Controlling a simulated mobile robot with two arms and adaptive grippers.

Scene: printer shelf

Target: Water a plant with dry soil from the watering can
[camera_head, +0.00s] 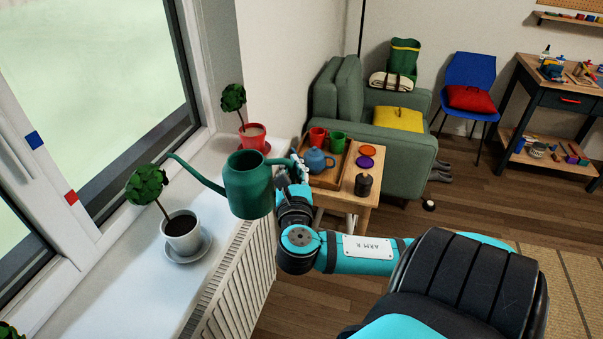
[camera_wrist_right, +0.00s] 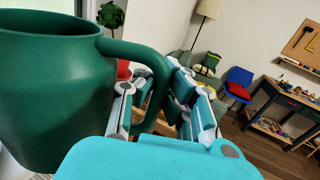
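A dark green watering can (camera_head: 248,184) is upright at the windowsill's edge, its long spout pointing left toward the plant in the white pot (camera_head: 183,232). That pot's soil looks dark. Farther back, a plant in a red pot (camera_head: 252,138) has pale, light-brown soil. My right gripper (camera_head: 288,175) is at the can's right side. In the right wrist view, the fingers of my right gripper (camera_wrist_right: 158,108) are around the handle of the watering can (camera_wrist_right: 55,85). The exact finger contact is partly hidden. My left gripper is out of view.
The sill (camera_head: 215,160) runs along the window above a white radiator (camera_head: 235,285). Leaves of another plant (camera_head: 8,331) show at the lower left. A small wooden table (camera_head: 347,190) with a tray, mugs and a blue teapot (camera_head: 318,160) stands behind my right gripper.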

